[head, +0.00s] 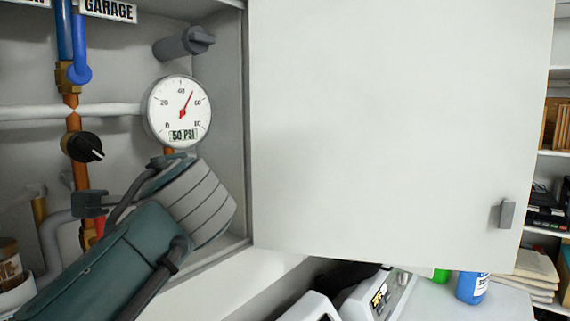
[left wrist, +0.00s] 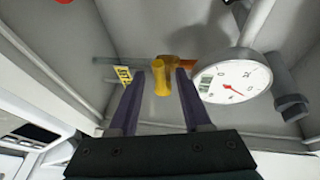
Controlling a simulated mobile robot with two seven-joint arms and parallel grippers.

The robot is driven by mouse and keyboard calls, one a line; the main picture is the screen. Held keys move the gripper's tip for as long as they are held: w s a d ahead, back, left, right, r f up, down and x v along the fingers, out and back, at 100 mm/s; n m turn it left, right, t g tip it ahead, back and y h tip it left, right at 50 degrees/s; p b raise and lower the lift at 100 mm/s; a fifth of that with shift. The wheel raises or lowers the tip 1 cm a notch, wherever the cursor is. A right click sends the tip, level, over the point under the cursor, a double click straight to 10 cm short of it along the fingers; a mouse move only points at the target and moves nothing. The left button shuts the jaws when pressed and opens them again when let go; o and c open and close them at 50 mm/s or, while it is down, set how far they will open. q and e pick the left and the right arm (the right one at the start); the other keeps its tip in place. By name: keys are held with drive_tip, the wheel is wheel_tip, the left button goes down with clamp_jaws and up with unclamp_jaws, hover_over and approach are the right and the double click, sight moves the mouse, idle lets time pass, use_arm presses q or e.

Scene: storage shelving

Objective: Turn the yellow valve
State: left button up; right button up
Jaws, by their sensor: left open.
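In the left wrist view a yellow valve handle (left wrist: 160,78) sticks out toward the camera from an orange-brown pipe fitting. My left gripper (left wrist: 157,80) is open, with one finger on each side of the handle in this view. I cannot tell whether a finger touches it. In the head view my left arm covers the lower part of the cabinet. The yellow valve and my left fingertips cannot be made out there. My right gripper is in neither view.
A round pressure gauge (head: 179,111) marked 50 PSI sits just above my arm. A black knob (head: 82,147), a blue valve handle (head: 81,72) and a grey knob (head: 184,42) are nearby. The open white cabinet door (head: 395,130) fills the middle right.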

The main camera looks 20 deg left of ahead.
use_arm(q)
drive_tip(key=shift+x, duration=1.25)
clamp_jaws()
idle(0.6)
